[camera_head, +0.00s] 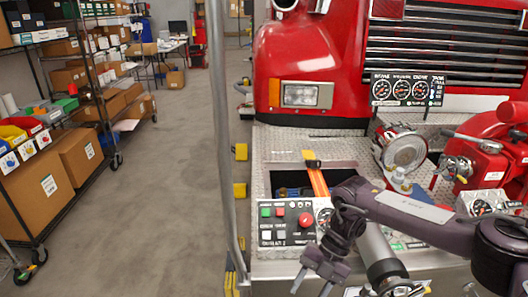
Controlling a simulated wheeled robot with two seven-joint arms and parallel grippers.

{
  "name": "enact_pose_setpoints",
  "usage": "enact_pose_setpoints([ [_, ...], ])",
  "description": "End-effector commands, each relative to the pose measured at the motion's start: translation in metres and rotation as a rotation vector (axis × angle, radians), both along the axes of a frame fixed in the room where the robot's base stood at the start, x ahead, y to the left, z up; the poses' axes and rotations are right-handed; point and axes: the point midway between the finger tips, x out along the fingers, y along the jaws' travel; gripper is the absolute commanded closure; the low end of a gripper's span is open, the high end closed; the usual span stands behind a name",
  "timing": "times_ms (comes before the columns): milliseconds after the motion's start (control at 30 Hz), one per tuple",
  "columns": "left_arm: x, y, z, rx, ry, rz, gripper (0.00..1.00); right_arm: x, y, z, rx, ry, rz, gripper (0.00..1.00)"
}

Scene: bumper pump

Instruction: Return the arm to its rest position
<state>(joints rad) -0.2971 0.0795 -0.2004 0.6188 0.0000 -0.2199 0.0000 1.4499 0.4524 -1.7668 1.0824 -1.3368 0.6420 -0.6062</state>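My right arm (430,212), dark purple-grey, comes in from the right and reaches across the front of the truck bumper. It bends down at the wrist, below the control panel. My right gripper (310,286) points down near the bottom edge of the picture. Its two fingers look apart, with nothing seen between them. My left arm and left gripper are not in view.
The red fire truck's metal bumper (285,150) holds a control panel (287,227), an orange strap (316,180), a round metal cap (405,152) and red pump fittings (490,145). A grey pole (222,130) stands left. Shelves with boxes (80,155) line the far left; the floor (165,210) between is clear.

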Motion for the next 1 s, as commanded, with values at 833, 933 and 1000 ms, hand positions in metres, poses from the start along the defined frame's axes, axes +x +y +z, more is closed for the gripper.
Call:
enact_pose_setpoints([
  [833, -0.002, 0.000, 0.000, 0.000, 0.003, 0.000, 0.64, -0.021, 0.095, -0.280, 0.281, 0.216, -1.366, 0.52],
  [933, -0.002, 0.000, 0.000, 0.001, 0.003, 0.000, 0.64, -0.060, 0.058, -0.335, 0.183, 0.280, -1.616, 0.52],
  [1000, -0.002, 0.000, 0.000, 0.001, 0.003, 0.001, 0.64, -0.092, 0.032, -0.367, 0.105, 0.317, -1.766, 0.52],
])
